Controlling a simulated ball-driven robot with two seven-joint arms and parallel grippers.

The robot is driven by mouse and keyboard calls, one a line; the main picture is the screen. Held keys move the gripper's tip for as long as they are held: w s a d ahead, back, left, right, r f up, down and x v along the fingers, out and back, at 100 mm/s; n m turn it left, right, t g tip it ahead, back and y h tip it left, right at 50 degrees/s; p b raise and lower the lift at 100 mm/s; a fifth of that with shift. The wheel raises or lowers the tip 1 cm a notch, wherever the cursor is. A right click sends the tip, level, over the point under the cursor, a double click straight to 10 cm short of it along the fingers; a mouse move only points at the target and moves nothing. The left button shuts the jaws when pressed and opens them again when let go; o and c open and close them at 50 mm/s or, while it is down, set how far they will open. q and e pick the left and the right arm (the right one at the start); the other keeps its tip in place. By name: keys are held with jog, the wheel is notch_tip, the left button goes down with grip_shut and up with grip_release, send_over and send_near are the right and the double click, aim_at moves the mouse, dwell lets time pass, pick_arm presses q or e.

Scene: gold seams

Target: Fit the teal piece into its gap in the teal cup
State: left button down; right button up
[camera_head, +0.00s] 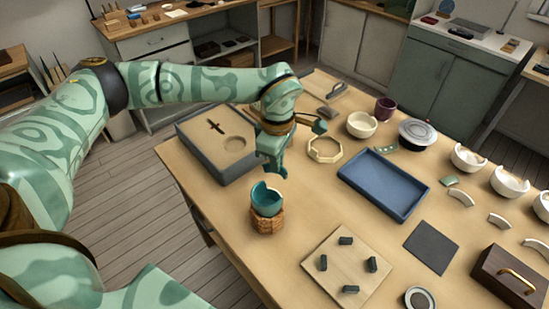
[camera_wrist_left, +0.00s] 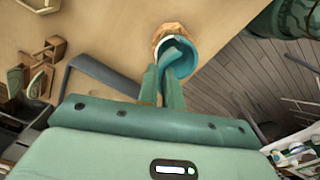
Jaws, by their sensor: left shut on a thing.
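The teal cup (camera_head: 266,203) sits on a woven brown ring stand (camera_head: 267,221) near the table's left edge, its darker inside facing up. In the left wrist view the cup (camera_wrist_left: 185,66) is just beyond my fingertips. My left gripper (camera_head: 274,172) points down directly above the cup, with its tips close to the rim. It is shut on the teal piece (camera_wrist_left: 169,54), which is mostly hidden by the fingers and hard to tell from the cup. Whether the piece touches the cup, I cannot tell. My right gripper is not in view.
A grey tray (camera_head: 192,146) with a tan insert lies behind my left gripper. A pale octagonal ring (camera_head: 324,158), a blue tray (camera_head: 383,207) and a pegged wooden board (camera_head: 325,278) stand to the right. Cream bowls and shards lie farther right. Table around the stand is clear.

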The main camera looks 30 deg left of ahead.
pick_arm(q)
jog(key=m, duration=0.3)
jog(key=shift+w+m, duration=0.1)
jog(key=shift+m, duration=0.2)
jog(key=shift+d+m, duration=0.1)
jog(key=shift+m, duration=0.5)
notch_tip(320, 180, down, 4)
jog(key=b, duration=0.3)
jog(key=shift+b, duration=0.35)
jog(key=shift+f, duration=0.5)
jog(key=shift+f+b, duration=0.35)
jog(key=shift+f, duration=0.55)
jog(key=shift+p, duration=0.55)
